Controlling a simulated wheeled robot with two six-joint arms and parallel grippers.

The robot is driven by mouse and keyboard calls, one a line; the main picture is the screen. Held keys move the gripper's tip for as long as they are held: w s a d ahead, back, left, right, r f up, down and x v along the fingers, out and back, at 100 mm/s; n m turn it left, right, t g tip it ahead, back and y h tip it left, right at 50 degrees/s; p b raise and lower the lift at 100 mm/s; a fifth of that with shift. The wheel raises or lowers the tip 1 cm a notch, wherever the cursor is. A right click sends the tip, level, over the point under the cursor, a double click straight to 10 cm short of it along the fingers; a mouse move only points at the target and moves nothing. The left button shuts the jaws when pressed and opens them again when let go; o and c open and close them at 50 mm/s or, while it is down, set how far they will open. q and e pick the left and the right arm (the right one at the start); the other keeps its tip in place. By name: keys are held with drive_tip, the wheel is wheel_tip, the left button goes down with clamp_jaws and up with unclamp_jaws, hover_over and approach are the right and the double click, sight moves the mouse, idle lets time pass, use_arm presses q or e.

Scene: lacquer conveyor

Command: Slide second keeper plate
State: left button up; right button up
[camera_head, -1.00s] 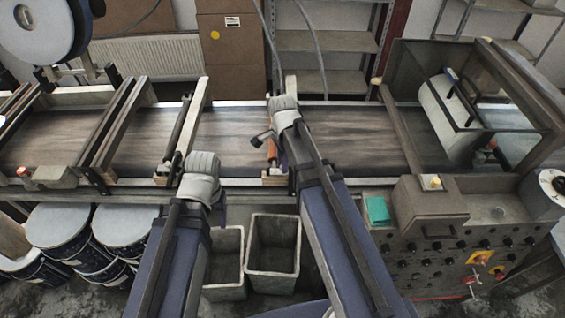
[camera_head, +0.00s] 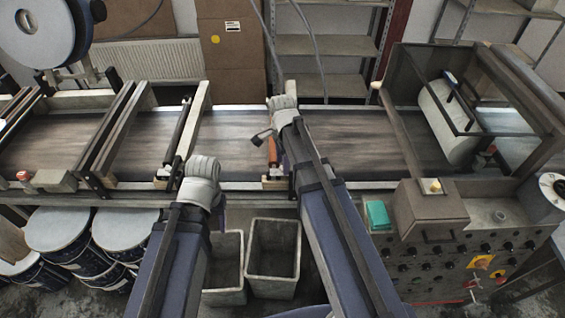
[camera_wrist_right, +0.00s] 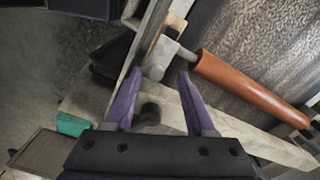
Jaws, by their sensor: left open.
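The conveyor belt (camera_head: 235,137) runs across, with crossbars (camera_head: 118,125) at left and a glass-sided hood (camera_head: 430,70) at right. Two bins (camera_head: 273,248) and several drums (camera_head: 62,232) stand below. A control cabinet (camera_head: 440,255) with a teal item (camera_head: 378,214) is at right.

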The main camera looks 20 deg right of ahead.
use_arm(q)
drive_tip(key=shift+r, duration=0.2)
use_arm(e)
drive_tip(key=shift+s+r, duration=0.1)
drive_tip(key=shift+r, duration=0.05)
wheel_tip(320, 180, up, 8)
drive_tip(key=p, duration=0.8)
drive_tip(key=shift+f, duration=0.2)
use_arm(q)
wheel_tip(320, 180, up, 7)
drive_tip(key=shift+r, duration=0.2)
use_arm(e)
drive_tip(key=shift+a+f, duration=0.1)
drive_tip(key=shift+f, duration=0.05)
use_arm(q)
wheel_tip(320, 180, down, 10)
drive_tip(key=b, duration=1)
use_arm(e)
drive_tip(key=s+a+f+n, duration=0.4)
drive_tip(key=s+a+n, duration=0.2)
drive_tip(key=s+n, duration=0.2)
drive_tip(key=s+a+f+n+h, duration=0.1)
drive_tip(key=s+a+f+n, duration=0.4)
drive_tip(key=s+n, duration=0.3)
drive_tip(key=a+n, duration=0.1)
drive_tip(key=n, duration=0.3)
drive_tip(key=shift+a+f+n, duration=0.2)
drive_tip(key=shift+f+n, duration=0.05)
drive_tip(key=shift+n, duration=0.05)
